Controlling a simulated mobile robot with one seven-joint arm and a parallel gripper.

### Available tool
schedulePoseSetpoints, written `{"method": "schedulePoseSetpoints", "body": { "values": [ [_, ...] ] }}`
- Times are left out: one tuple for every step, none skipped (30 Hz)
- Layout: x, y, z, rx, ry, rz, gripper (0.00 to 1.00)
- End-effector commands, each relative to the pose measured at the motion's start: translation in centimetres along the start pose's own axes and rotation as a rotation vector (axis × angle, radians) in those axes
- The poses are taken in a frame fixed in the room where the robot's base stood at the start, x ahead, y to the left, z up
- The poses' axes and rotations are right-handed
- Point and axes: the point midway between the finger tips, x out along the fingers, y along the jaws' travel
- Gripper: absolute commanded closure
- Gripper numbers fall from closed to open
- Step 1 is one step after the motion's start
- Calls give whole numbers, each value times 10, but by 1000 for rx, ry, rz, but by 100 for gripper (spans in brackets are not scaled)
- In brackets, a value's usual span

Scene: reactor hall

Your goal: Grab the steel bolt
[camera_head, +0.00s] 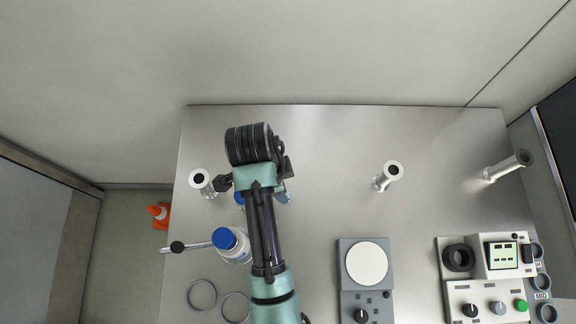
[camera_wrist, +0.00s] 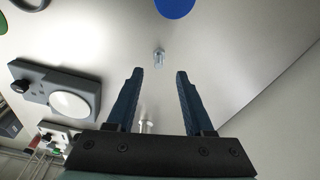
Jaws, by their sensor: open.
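A small pale blue-grey piece, which looks like the steel bolt (camera_wrist: 159,57), is on the bench. In the wrist view it lies just beyond my fingertips, centred between them. In the head view only part of the bolt (camera_head: 285,197) shows, at the right side of my wrist; the arm hides the rest. My gripper (camera_wrist: 159,72) is open and empty, its two dark blue fingers well apart. The fingers do not appear to touch the bolt. I cannot tell the exact height of my gripper over the bench.
A blue-capped white bottle (camera_head: 232,244) and grey rings (camera_head: 201,295) are left of my arm. Flanged metal posts (camera_head: 388,174) stand left and right. A round-plate device (camera_head: 366,264) and a control panel (camera_head: 487,300) are on the right.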

Motion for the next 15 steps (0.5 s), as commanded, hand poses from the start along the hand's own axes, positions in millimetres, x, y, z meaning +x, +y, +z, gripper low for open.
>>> {"method": "schedulePoseSetpoints", "body": {
  "values": [
    [8,1,0,0,-1,4,48],
    [12,0,0,0,-1,2,48],
    [16,0,0,0,-1,2,48],
    [19,0,0,0,-1,0,48],
    [21,0,0,0,-1,0,48],
    [23,0,0,-1,-1,0,48],
    [24,0,-1,0,-1,-1,48],
    [26,0,-1,0,-1,-2,48],
    [28,0,-2,0,-1,-1,48],
    [30,1,-2,0,-1,0,48],
    [33,1,-3,0,-1,0,48],
    [38,3,-4,0,-1,1,48],
    [42,3,-6,0,-1,1,48],
    [47,3,-6,0,-1,1,48],
    [52,4,-8,1,-1,1,48]
  ]
}}
